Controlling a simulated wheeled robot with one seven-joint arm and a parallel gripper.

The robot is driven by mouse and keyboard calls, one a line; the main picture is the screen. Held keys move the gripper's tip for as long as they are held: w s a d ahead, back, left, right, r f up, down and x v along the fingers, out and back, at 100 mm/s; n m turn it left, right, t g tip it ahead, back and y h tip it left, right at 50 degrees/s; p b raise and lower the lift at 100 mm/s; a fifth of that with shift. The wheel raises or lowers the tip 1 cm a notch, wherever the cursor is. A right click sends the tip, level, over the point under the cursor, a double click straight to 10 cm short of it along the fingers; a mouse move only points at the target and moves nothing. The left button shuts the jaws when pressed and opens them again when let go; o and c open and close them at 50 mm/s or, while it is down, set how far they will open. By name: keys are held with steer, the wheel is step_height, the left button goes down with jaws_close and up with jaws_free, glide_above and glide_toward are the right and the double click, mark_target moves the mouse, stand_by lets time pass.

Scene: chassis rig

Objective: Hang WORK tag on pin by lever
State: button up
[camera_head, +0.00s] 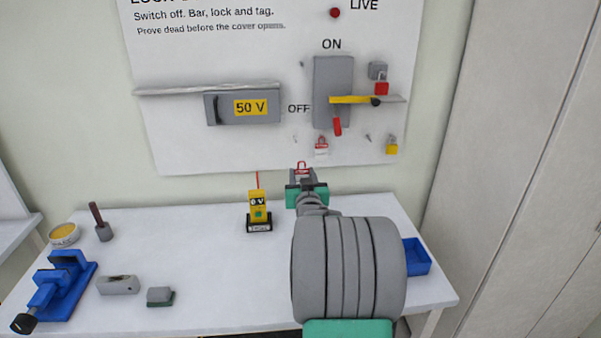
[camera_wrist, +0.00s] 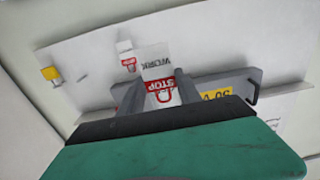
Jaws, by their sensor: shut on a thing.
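My gripper (camera_head: 303,180) is shut on the WORK tag (camera_wrist: 158,68), a white tag with a red STOP band and padlock mark. In the wrist view it sits upside down between the fingers. In the head view only its red mark shows above the fingers, in front of the board's lower edge. The red lever (camera_head: 337,126) hangs down on the grey switch box (camera_head: 332,80), under a yellow bar (camera_head: 350,100). Small pins show on the board left (camera_head: 295,137) and right (camera_head: 368,137) below the box. A second tag (camera_head: 321,147) hangs between them.
A red padlock (camera_head: 381,88) is at the bar's right, and a yellow padlock (camera_head: 391,147) hangs below. The 50 V cover (camera_head: 242,107) is left of the switch. A yellow tester (camera_head: 258,210), blue vise (camera_head: 60,283) and blue bin (camera_head: 417,257) stand on the white bench (camera_head: 210,275).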

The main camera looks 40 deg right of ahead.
steer(key=w+b, duration=0.1)
steer(key=b, duration=0.5)
steer(key=shift+d+f+b, duration=0.3)
steer(key=shift+f+b, duration=0.05)
steer(key=shift+f, duration=0.05)
steer(key=shift+r, duration=0.25)
steer(key=shift+w+d+r+p, duration=0.2)
steer(key=shift+w+p, duration=0.1)
steer(key=shift+p, duration=0.1)
steer(key=shift+p+x, duration=3.55)
steer(key=shift+x, duration=4.4)
steer(key=p+v, duration=0.1)
steer(key=v, duration=0.8)
steer(key=shift+r+p, duration=0.3)
